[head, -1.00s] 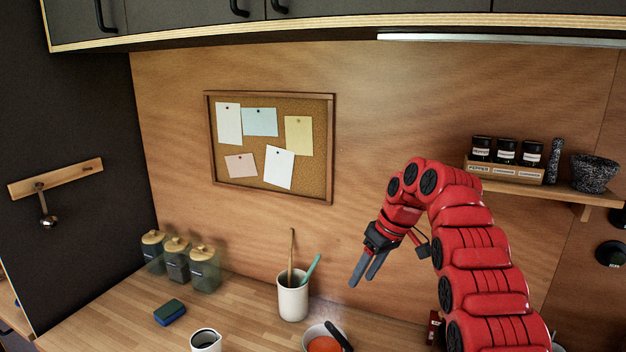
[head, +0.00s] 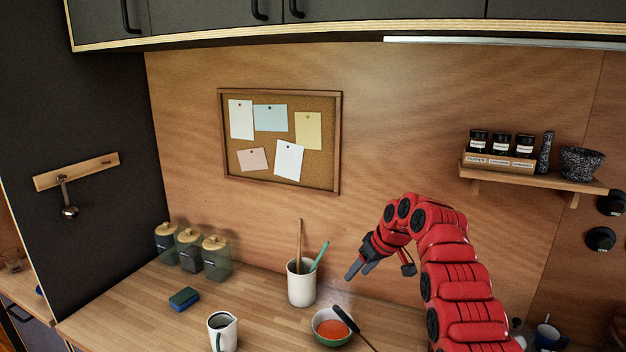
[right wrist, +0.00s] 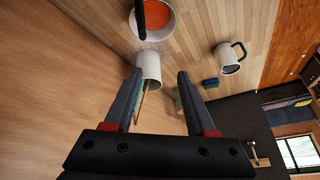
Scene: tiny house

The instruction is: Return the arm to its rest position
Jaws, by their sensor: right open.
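My red right arm rises from the lower right of the head view and bends over to the left. Its right gripper (head: 356,268) points down and left, in the air above the counter, to the right of the utensil crock. In the right wrist view the two fingers of the right gripper (right wrist: 160,88) stand apart with nothing held between them. The cream crock (right wrist: 149,65) shows beyond the fingers, not touched as far as I can tell. My left gripper is not in view.
On the counter (head: 130,318) stand the crock (head: 301,287), an orange-filled bowl (head: 333,330), a white mug (head: 222,333), a sponge (head: 184,299) and glass jars (head: 190,250). A spice shelf (head: 535,178) is on the wall at right. A cork board (head: 280,140) hangs behind.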

